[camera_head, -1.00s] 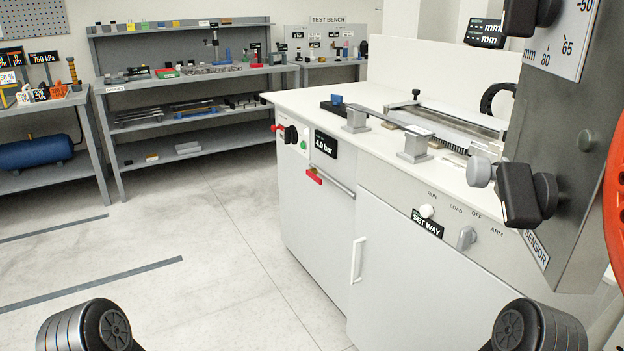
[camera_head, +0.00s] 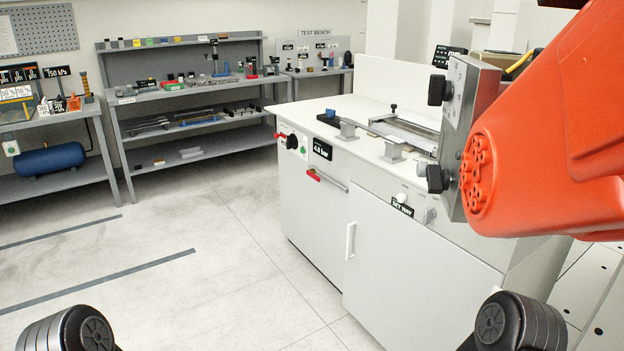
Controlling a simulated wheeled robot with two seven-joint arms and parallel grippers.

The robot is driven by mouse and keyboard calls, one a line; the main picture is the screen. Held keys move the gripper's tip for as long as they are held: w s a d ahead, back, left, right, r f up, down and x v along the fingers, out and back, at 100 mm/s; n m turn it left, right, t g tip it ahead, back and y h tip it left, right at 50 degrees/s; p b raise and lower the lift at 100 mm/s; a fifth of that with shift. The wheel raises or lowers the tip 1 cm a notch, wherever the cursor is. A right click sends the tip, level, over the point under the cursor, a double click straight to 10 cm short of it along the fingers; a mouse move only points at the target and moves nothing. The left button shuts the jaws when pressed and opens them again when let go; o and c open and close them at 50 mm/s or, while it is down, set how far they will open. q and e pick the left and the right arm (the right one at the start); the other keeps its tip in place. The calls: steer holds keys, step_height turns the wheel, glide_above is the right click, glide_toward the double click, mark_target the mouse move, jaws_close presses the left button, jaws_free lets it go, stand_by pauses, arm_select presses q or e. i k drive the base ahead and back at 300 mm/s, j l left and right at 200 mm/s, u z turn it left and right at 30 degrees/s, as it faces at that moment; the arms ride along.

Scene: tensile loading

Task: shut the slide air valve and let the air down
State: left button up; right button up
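The white machine cabinet (camera_head: 318,236) stands right of centre. Its front left end carries a black pressure display (camera_head: 322,149) reading about 4.0 bar. Below the display is a red lever (camera_head: 312,175) beside a silver pipe (camera_head: 333,182); it looks like the slide air valve, but its exact setting cannot be told. A red knob (camera_head: 279,137) and a black round knob (camera_head: 291,141) sit left of the display. Two dark rounded parts of my arms show at the bottom corners. Neither gripper is in view, and nothing of mine touches the cabinet.
A large orange machine body (camera_head: 545,130) with a grey panel (camera_head: 462,130) fills the right side and hides part of the cabinet. Grey shelves (camera_head: 190,95) and a left bench with a blue tank (camera_head: 48,161) stand behind. The floor (camera_head: 190,290) left of the cabinet is clear.

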mark_target(312, 173)
steer(key=i+j+u, duration=0.15)
steer(key=i+u, duration=0.15)
steer(key=i, duration=0.4)
steer(key=i+j, duration=0.1)
steer(key=i, duration=0.95)
steer(key=i+j+z, duration=0.1)
steer(key=i+z, duration=0.3)
steer(key=i+j+z, duration=0.15)
steer(key=z, duration=0.25)
steer(key=i+j+z, duration=0.2)
steer(key=z, duration=0.2)
steer(key=i+j+z, duration=0.2)
steer(key=j+z, duration=0.2)
